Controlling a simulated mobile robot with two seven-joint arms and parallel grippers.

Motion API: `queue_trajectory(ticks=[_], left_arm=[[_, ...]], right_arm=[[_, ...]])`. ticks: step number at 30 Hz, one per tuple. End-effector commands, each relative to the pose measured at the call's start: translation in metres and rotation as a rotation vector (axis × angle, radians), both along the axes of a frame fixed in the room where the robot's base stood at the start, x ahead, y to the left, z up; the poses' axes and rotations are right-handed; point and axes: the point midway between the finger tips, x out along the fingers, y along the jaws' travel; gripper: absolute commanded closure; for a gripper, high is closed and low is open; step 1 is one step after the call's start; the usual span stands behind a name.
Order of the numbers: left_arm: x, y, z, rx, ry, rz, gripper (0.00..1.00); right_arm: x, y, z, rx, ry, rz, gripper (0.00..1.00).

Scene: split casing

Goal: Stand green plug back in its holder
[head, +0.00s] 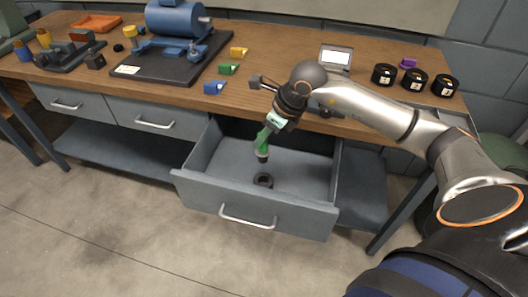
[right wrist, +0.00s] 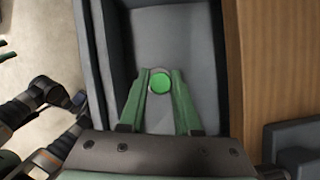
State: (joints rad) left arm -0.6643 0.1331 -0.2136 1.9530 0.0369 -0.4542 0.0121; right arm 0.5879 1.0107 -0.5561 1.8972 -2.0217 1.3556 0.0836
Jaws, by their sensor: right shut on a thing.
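The green plug (right wrist: 161,84) shows its round green top between the fingertips of my right gripper (right wrist: 161,74) in the right wrist view. In the head view, my right gripper (head: 264,143) points down into the open drawer (head: 300,217), shut on the plug. The plug's dark lower end (head: 262,158) hangs below the green fingers. A dark round ring-shaped holder (head: 263,181) lies on the drawer floor, just below and nearer the drawer front. The plug appears apart from it.
The drawer walls stand close around my right gripper, with the wooden bench top (head: 290,62) above. On the bench are yellow (head: 239,51), green (head: 228,69) and blue (head: 214,88) blocks, a blue motor (head: 178,18) and black round containers (head: 414,79). The drawer floor is otherwise clear.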

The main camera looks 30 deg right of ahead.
Motion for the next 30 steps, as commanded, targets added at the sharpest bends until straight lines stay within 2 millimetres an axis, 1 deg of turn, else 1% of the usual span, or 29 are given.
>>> queue_trajectory(ticks=[1,3,6,9,14,19,24,30], left_arm=[[0.002,-0.003,-0.012,-0.002,0.001,-0.007,0.5],[0.006,-0.006,-0.012,-0.005,0.0,-0.014,0.5],[0.011,-0.011,-0.006,-0.014,-0.015,-0.022,0.5],[0.011,-0.014,-0.005,-0.017,-0.016,-0.027,0.5],[0.009,-0.014,-0.012,-0.014,-0.005,-0.03,0.5],[0.009,-0.016,-0.021,-0.015,0.0,-0.036,0.5],[0.011,-0.019,-0.025,-0.02,-0.004,-0.043,0.5],[0.014,-0.02,-0.029,-0.018,-0.012,-0.046,0.5]], right_arm=[[0.001,-0.001,-0.02,0.003,0.0,-0.026,1.0],[0.001,-0.003,-0.029,0.004,-0.001,-0.045,1.0],[0.002,-0.003,-0.034,0.004,-0.002,-0.058,1.0],[0.002,-0.003,-0.037,0.004,-0.004,-0.059,1.0],[0.002,-0.003,-0.046,0.005,-0.002,-0.057,1.0],[0.001,-0.003,-0.061,0.005,0.0,-0.055,1.0],[0.002,-0.003,-0.078,0.004,0.0,-0.055,1.0],[0.002,-0.003,-0.091,0.004,-0.001,-0.056,1.0]])
